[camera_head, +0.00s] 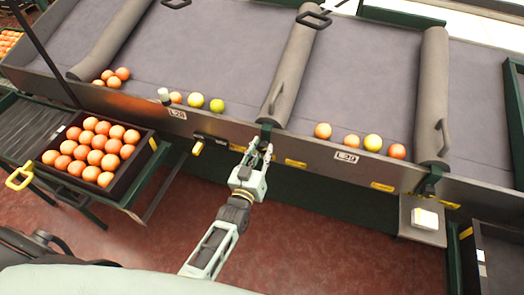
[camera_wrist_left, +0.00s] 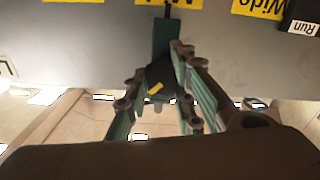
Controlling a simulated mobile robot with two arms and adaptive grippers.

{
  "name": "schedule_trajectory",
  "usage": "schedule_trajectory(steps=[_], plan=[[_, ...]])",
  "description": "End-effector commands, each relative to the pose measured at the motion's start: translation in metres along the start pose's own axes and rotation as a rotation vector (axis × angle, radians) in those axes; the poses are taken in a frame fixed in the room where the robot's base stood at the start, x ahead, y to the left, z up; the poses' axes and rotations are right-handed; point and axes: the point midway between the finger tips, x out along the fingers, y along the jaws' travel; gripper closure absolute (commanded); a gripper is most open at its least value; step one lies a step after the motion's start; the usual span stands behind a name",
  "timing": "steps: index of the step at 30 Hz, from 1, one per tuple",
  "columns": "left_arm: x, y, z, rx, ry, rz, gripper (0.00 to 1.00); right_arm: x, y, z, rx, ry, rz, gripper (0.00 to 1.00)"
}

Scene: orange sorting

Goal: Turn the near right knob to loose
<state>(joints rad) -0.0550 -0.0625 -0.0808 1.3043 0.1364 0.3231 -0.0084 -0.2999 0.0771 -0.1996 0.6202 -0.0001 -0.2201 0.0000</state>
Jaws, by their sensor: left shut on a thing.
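My left gripper (camera_head: 262,152) reaches up to the front panel of the sorting table, below the middle roller. In the left wrist view its fingers (camera_wrist_left: 160,95) are closed around a black knob (camera_wrist_left: 157,78) with a yellow mark. The mark points at a slant. A dark green bracket (camera_wrist_left: 166,40) stands behind the knob, on the grey panel. Yellow labels sit along the panel; one reads "Wide" (camera_wrist_left: 258,7) upside down. In the head view the fingers mostly hide the knob. My right gripper is not in view.
Oranges and yellow-green fruit lie along the table's front edge (camera_head: 330,150). A dark crate of oranges (camera_head: 127,180) stands at the left. A small box with a pale button (camera_head: 425,219) hangs at the right. The red floor below the panel is clear.

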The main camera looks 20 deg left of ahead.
Motion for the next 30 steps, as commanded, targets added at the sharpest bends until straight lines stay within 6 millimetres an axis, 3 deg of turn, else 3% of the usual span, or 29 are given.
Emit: schedule_trajectory(steps=[18,30], plan=[[-0.0015,0.0007,0.0014,-0.552,-0.009,0.000,1.00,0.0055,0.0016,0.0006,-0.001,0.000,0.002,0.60],[-0.0014,-0.0003,-0.0003,-0.739,-0.008,-0.001,1.00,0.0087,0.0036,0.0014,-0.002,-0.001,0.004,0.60]])
